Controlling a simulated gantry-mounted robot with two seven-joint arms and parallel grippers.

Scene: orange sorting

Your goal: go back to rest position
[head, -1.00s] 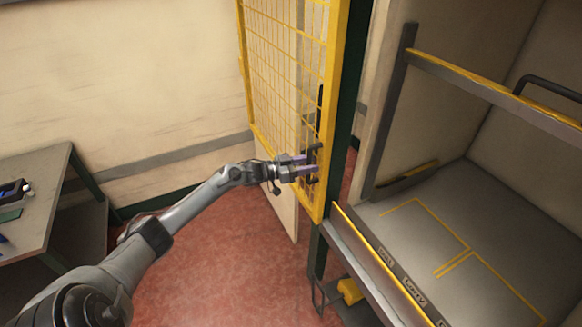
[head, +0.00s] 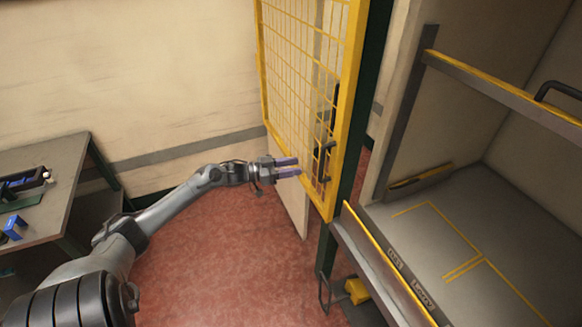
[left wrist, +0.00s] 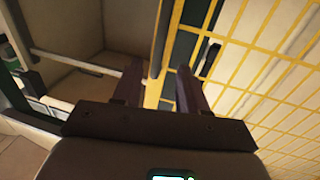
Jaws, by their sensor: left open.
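My left gripper (head: 290,168) is open and empty in the head view, its two purple-grey fingers pointing right. It is just left of the black handle (head: 327,163) on the yellow mesh door (head: 300,60), with a small gap between them. In the left wrist view, the two dark fingers (left wrist: 158,88) stand apart, with the door's yellow frame and a dark bar showing beyond them and nothing gripped. My right gripper is not in view.
A workbench (head: 55,205) with small items stands at the left. A grey shelf unit (head: 410,235) with yellow-edged rails is at the right. A yellow block (head: 357,291) sits low beside it. The red floor (head: 215,265) between bench and door is open.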

